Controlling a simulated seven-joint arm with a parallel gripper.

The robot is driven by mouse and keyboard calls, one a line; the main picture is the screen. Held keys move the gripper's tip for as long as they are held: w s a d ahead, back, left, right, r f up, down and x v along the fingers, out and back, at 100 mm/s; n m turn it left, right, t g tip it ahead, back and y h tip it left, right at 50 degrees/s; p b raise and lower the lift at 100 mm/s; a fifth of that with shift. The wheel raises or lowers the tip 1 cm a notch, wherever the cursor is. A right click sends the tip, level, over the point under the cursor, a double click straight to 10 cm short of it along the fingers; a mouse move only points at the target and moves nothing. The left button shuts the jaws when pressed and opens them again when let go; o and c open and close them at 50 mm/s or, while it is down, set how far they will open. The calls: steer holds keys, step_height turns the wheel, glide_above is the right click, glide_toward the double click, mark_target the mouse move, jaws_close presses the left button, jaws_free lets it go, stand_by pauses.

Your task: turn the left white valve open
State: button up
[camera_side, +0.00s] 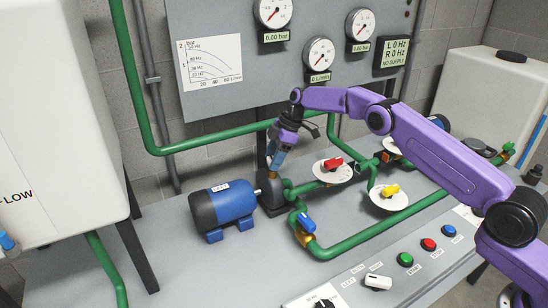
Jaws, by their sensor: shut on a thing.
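My gripper (273,164) points down at the vertical pipe above the left pump (272,193). It is shut on the valve there, at a brass-coloured fitting (271,174). The jaws hide most of this valve, so I cannot make out a white handle or how far it is turned. The blue left motor (222,207) lies just left of the pump. The left gauge display (276,36) reads 0.00 bar.
A blue-handled valve (306,223), a red handle (332,163) and a yellow handle (391,190) sit on green pipes nearby. My arm passes over the right side. Push buttons (429,244) line the front. A white tank (55,120) stands at left.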

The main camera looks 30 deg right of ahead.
steer(key=shift+n+g, duration=0.4)
steer(key=shift+n, duration=0.3)
stand_by(0.3)
steer(key=o, duration=1)
steer(key=shift+o, duration=0.2)
steer(key=v, duration=0.7)
steer(key=shift+r, duration=0.2)
steer(key=shift+s+d, duration=0.1)
steer(key=shift+d, duration=0.05)
